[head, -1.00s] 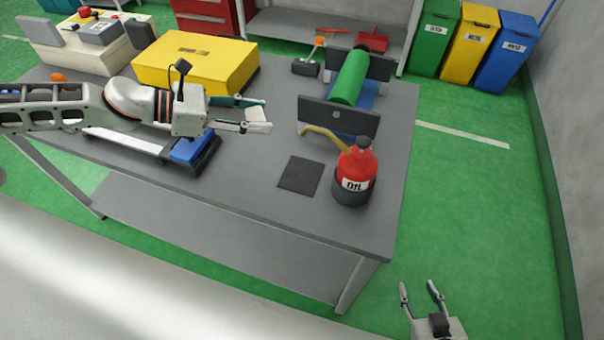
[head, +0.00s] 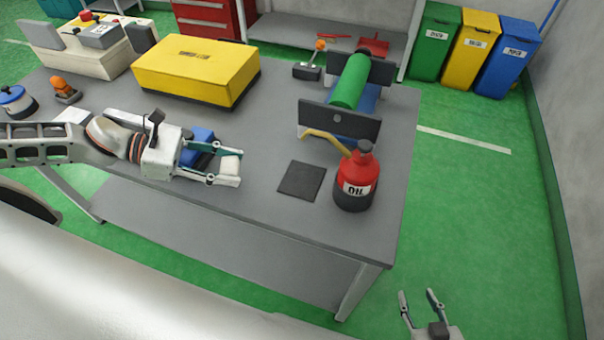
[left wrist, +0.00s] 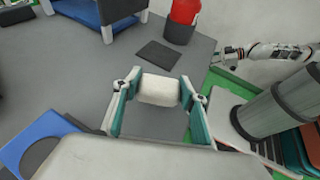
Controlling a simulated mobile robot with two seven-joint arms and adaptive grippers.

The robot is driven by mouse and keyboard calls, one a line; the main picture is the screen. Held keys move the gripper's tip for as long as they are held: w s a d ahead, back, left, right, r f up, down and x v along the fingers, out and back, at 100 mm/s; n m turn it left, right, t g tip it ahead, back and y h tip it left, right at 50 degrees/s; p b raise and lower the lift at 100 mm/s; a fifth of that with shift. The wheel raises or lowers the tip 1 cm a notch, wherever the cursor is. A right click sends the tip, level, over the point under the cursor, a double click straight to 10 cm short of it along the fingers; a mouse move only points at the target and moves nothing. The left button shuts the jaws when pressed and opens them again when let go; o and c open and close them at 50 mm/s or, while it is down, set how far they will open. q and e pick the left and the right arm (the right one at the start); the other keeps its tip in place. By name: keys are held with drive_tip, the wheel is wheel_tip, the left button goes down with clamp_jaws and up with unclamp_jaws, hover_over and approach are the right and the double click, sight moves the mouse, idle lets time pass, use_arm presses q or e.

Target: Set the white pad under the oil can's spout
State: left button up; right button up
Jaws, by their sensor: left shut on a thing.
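The white pad (left wrist: 158,90) is between the fingers of my left gripper (left wrist: 157,98), which is shut on it. In the head view the pad (head: 231,166) shows at the fingertips of my left gripper (head: 226,170), over the table left of the dark square. The red oil can (head: 356,178) stands upright near the table's right front corner. Its tan spout (head: 325,138) points left and back. A flat dark square (head: 301,181) lies on the table left of the can. My right gripper (head: 421,296) is open and empty, off the table at the lower right.
A yellow box (head: 196,66) stands at the back. A green cylinder (head: 351,80) lies in a dark-ended blue holder behind the can. A blue object (head: 196,146) sits beside my left gripper. The grey table (head: 262,215) is clear in front of the dark square.

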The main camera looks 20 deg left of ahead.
use_arm(q)
drive_tip(key=p, duration=0.4)
hover_over(302, 179)
drive_tip(key=shift+r, duration=0.1)
drive_tip(key=shift+d+f+b, duration=0.1)
drive_tip(key=shift+f+b, duration=0.45)
drive_tip(key=shift+f, duration=1.25)
drive_tip(key=shift+f, duration=0.2)
drive_tip(key=o, duration=1)
